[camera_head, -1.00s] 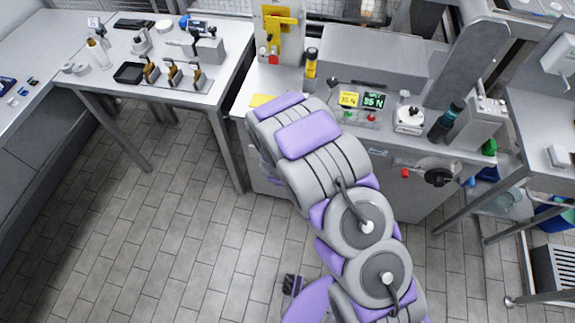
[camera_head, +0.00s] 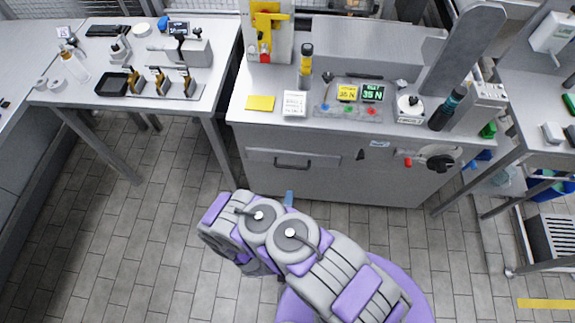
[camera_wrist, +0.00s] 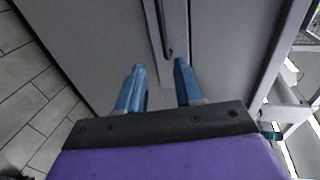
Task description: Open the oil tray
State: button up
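The oil tray appears to be the shallow grey drawer (camera_head: 262,158) in the front of the metal cabinet. It looks shut, flush with the front. Its dark bar handle (camera_head: 292,166) is clear of my arm in the head view. In the wrist view the handle (camera_wrist: 166,35) runs up and down on the tray front (camera_wrist: 151,20), beyond my fingertips. My gripper (camera_wrist: 158,67) has its two blue fingers apart with nothing between them. In the head view only a blue finger part (camera_head: 289,197) shows, low in front of the cabinet, below the handle.
A black knob (camera_head: 440,160) with a red part sticks out of the cabinet front at right. The cabinet top carries a control panel (camera_head: 348,108), a yellow bottle (camera_head: 306,62) and a yellow note (camera_head: 261,103). A side table (camera_head: 200,97) stands at left. The tiled floor is open at lower left.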

jog(key=b, duration=0.1)
send_near(293, 167)
jog(key=shift+t, duration=0.3)
jog(key=x, duration=0.3)
jog(key=f+x, duration=0.1)
jog(key=x, duration=0.5)
jog(key=shift+w+d+f, duration=0.2)
jog(key=shift+w+a, duration=0.15)
jog(key=shift+w, duration=0.1)
jog(key=shift+c, duration=0.4)
grip_shut()
jog(key=shift+f, duration=0.1)
